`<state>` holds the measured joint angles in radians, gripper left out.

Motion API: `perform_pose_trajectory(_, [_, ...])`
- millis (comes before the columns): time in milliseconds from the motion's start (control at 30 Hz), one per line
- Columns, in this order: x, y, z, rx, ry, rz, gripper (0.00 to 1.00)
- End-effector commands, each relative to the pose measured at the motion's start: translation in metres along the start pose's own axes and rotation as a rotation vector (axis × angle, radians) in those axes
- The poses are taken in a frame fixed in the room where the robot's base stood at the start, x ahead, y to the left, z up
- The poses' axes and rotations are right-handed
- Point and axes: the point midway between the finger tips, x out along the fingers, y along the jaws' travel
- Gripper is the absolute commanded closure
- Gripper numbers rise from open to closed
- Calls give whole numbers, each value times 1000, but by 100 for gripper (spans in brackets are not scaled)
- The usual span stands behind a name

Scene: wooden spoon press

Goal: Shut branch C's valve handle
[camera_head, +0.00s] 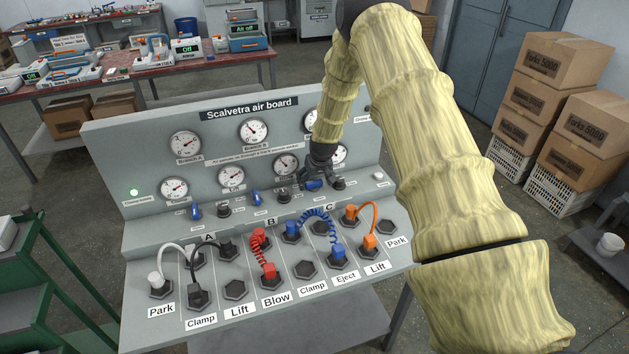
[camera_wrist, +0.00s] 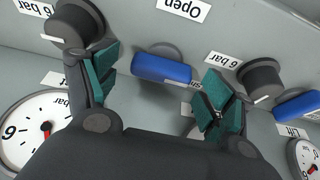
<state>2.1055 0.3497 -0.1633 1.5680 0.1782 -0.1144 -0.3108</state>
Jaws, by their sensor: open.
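The blue valve handle of branch C (camera_head: 313,184) is on the sloped ledge of the grey air board, above the letter C. In the wrist view this handle (camera_wrist: 162,68) lies crosswise between my fingers, beside a label that reads Open. My gripper (camera_head: 320,175) is over it in the head view. In the wrist view my gripper (camera_wrist: 160,78) is open, with one green-padded finger off each end of the handle and visible gaps. A second label is partly hidden behind the right finger.
Black knobs flank the handle, one at left (camera_wrist: 75,22) and one at right (camera_wrist: 262,78), close to my fingers. Another blue handle (camera_wrist: 298,107) is farther right. Gauges stand behind, and coloured hoses such as the blue coil (camera_head: 318,215) lie in front.

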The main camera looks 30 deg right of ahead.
Motion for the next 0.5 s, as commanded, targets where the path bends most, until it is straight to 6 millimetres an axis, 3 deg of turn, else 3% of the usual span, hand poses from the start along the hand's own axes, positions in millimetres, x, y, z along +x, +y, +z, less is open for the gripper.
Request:
perform_pose_trajectory(267, [-5,0,-1,-1,1,0,18])
perform_pose_trajectory(500, [-33,0,0,-1,1,0,18])
